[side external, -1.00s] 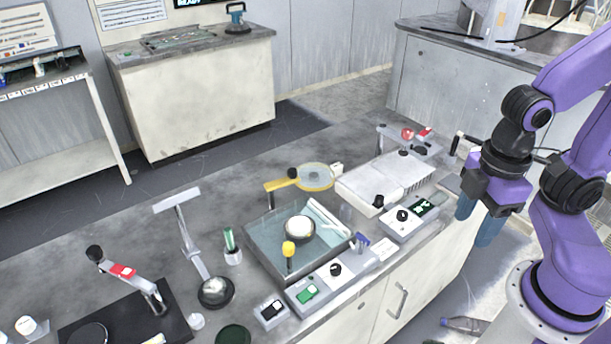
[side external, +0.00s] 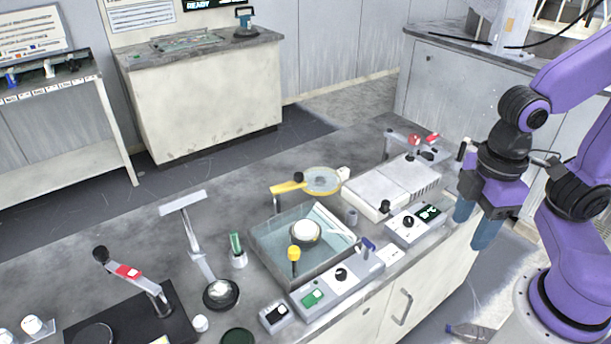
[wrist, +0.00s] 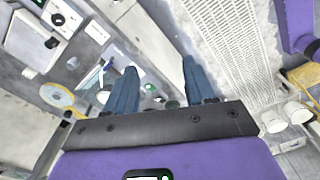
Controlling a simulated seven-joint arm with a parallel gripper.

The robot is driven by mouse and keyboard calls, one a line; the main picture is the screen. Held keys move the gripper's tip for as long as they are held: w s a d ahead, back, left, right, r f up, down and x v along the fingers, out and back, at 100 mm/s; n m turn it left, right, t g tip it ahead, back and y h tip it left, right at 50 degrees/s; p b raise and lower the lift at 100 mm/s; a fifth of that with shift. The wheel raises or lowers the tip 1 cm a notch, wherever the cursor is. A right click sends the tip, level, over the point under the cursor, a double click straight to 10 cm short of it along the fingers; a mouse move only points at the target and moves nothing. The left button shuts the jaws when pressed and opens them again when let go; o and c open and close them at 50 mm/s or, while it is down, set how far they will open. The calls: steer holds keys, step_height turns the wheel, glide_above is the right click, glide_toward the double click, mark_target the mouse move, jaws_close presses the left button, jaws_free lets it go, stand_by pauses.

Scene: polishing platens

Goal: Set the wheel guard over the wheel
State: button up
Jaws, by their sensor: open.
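A yellow-rimmed clear disc on a yellow arm, which looks like the wheel guard (side external: 322,181), is on the bench behind the glass-walled basin (side external: 262,254); it also shows at the left of the wrist view (wrist: 57,95). A round white-topped wheel (side external: 306,231) sits in the basin, and a yellow-knobbed post (side external: 293,254) stands in front of it. I cannot tell for sure which part is the guard. My gripper (side external: 473,230) hangs past the bench's right front edge, well apart from both. Its blue fingers are open and empty, pointing down, in the wrist view too (wrist: 159,64).
A white ribbed unit (side external: 392,185) and a control box with a dial (side external: 413,224) stand between the basin and my gripper. A tall T-shaped stand (side external: 192,240) and a red-marked lever (side external: 130,272) rise at the left.

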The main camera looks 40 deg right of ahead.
steer(key=w+a+r+m, duration=0.2)
steer(key=w+a, duration=0.2)
steer(key=w, duration=0.3)
steer(key=w+a+r+m, duration=0.1)
steer(key=w+a, duration=0.3)
steer(key=w, duration=0.3)
steer(key=m, duration=0.8)
glide_above(299, 174)
step_height(299, 174, down, 4)
step_height(299, 174, down, 17)
steer(key=shift+r, duration=0.1)
jaws_close()
